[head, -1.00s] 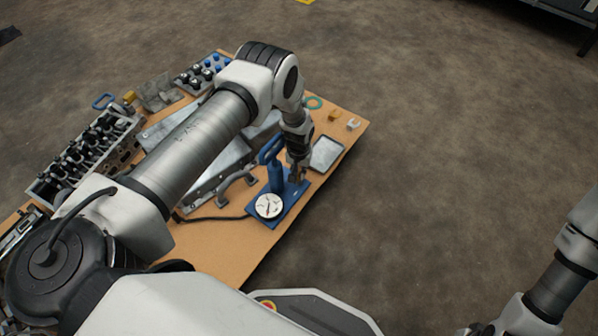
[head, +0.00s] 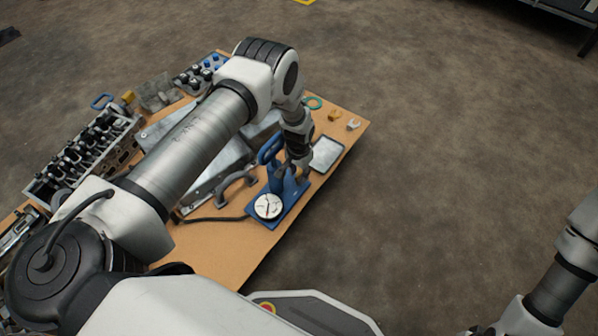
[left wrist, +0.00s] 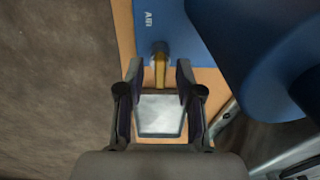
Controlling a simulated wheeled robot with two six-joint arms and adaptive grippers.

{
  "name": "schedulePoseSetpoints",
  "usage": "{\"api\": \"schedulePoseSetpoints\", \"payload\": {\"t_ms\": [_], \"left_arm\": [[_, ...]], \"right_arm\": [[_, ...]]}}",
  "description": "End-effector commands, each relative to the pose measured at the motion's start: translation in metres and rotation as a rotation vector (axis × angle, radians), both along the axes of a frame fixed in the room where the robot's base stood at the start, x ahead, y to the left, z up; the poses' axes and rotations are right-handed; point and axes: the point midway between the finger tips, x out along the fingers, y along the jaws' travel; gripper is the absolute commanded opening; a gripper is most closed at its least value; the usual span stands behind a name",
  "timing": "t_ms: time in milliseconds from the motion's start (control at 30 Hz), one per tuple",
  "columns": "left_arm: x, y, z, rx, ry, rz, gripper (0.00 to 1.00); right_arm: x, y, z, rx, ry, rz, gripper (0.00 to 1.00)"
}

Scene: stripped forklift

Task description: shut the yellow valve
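The yellow valve (left wrist: 160,66) is a short yellow lever on the edge of the blue base plate (left wrist: 172,32) in the left wrist view. My left gripper (left wrist: 159,72) is open, with one finger on each side of the lever and gaps visible between. In the head view my left gripper (head: 297,172) points down at the right side of the blue hand pump (head: 272,149), behind its round white gauge (head: 268,207). The arm and gripper largely hide the valve there. My right gripper is out of view.
A black hose runs left from the pump. Open floor lies to the right.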

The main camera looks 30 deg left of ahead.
Motion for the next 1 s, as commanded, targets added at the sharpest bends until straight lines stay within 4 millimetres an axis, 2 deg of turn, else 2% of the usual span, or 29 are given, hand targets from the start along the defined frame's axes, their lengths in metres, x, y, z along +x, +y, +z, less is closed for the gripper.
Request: {"api": "schedulePoseSetpoints", "payload": {"t_ms": [233,333,467,600,733,833,1000], "left_arm": [[0.000,0.000,0.001,0.000,0.000,0.001,0.36],[0.001,0.000,0.009,0.000,0.000,0.002,0.36],[0.001,0.000,0.036,0.000,-0.002,0.002,0.36],[0.001,0.000,0.073,0.000,-0.002,0.001,0.36],[0.001,0.000,0.102,0.000,-0.003,0.001,0.36],[0.001,0.000,0.115,0.000,-0.001,0.000,0.36],[0.000,0.000,0.120,0.000,0.001,0.000,0.36]], "right_arm": [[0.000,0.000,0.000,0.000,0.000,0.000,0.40],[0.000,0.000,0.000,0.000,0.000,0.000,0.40],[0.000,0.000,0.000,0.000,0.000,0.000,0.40],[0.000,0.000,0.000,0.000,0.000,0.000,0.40],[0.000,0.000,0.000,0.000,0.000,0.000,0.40],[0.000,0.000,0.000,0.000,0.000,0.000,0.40],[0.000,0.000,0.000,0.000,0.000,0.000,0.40]]}}
